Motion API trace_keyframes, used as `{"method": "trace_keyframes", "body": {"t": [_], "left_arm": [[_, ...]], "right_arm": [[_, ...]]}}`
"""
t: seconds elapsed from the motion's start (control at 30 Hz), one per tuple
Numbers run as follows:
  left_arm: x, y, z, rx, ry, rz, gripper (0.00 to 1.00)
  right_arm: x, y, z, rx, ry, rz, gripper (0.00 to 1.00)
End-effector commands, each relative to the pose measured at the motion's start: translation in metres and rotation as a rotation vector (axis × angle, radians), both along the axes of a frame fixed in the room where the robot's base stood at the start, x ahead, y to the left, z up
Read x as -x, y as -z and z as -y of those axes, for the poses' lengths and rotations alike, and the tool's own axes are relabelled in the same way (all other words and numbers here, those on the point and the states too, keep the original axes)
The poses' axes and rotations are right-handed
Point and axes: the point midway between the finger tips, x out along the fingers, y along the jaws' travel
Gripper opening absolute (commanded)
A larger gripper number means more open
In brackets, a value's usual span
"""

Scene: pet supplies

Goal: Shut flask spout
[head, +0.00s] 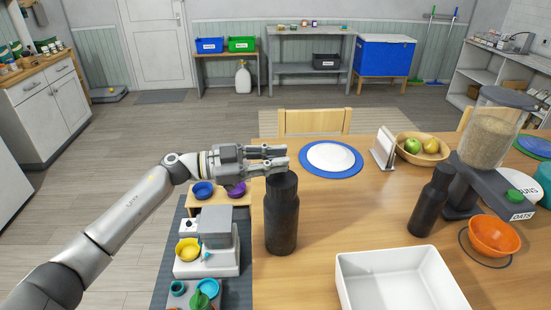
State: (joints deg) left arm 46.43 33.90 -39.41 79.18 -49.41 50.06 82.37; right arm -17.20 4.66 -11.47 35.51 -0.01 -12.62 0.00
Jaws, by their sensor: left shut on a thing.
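A dark grey flask (282,222) stands upright on the wooden table near its left edge. My left gripper (277,159) comes in level from the left, with its fingers at the top of the flask. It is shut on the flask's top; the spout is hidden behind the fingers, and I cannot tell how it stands. A second dark bottle (430,205) stands upright farther right. My right gripper is not in view.
A white tray (345,291) lies at the front of the table (336,220). A blue-rimmed plate (331,177), a napkin holder (384,149), a fruit bowl (437,157), a grain dispenser (493,130) and an orange bowl (494,234) also stand there. The tabletop right of the flask is clear.

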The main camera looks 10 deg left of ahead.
Motion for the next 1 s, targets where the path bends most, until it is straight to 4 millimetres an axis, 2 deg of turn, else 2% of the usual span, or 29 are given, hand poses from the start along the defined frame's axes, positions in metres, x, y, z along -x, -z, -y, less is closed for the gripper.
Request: {"method": "trace_keyframes", "body": {"t": [0.63,1.0], "left_arm": [[0.002,0.0,0.0,-0.013,-0.002,0.049,0.0],[0.012,0.005,0.003,-0.075,0.0,0.268,0.0]], "right_arm": [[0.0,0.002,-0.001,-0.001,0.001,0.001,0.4],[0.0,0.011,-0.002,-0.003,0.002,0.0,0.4]]}}
